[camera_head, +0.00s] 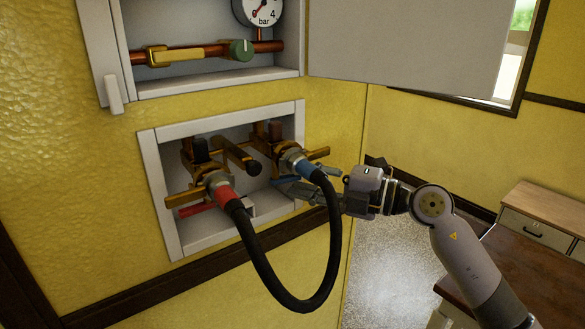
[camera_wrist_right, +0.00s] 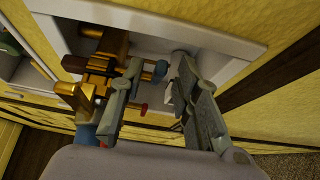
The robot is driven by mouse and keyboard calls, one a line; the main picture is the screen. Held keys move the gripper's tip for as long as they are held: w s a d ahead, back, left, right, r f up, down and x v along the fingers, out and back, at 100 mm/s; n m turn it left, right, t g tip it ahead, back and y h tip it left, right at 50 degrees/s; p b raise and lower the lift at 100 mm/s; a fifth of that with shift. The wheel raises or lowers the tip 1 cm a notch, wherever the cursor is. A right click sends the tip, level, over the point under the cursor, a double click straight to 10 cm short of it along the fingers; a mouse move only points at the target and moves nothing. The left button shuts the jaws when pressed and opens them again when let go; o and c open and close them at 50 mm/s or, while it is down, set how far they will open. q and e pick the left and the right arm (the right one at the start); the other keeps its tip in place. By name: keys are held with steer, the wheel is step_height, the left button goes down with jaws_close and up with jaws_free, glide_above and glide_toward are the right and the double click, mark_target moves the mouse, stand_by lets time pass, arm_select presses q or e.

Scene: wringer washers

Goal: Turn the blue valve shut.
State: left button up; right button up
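The blue valve is the right-hand brass tap in the recessed wall box, with a blue collar (camera_head: 307,167) on its outlet. A small blue piece, apparently its lever (camera_head: 285,179), shows just below the tap, beside my fingertips. My right gripper (camera_head: 302,172) has come in from the right, at the box's right side under the blue collar. In the right wrist view the right gripper (camera_wrist_right: 160,92) has its fingers spread apart, with nothing clearly held. The blue collar (camera_wrist_right: 86,135) shows there outside the left-hand finger. The lever's contact with the fingers is hidden. My left gripper is not in view.
A black hose (camera_head: 285,300) loops from the red-collared tap (camera_head: 222,192) to the blue one, close to my right gripper. A red lever (camera_head: 197,209) lies at the left tap. The white frame (camera_head: 160,190) borders the box. An open cabinet door (camera_head: 410,45) hangs above.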

steer(key=shift+x, duration=1.25)
steer(key=shift+c, duration=0.4)
jaws_close()
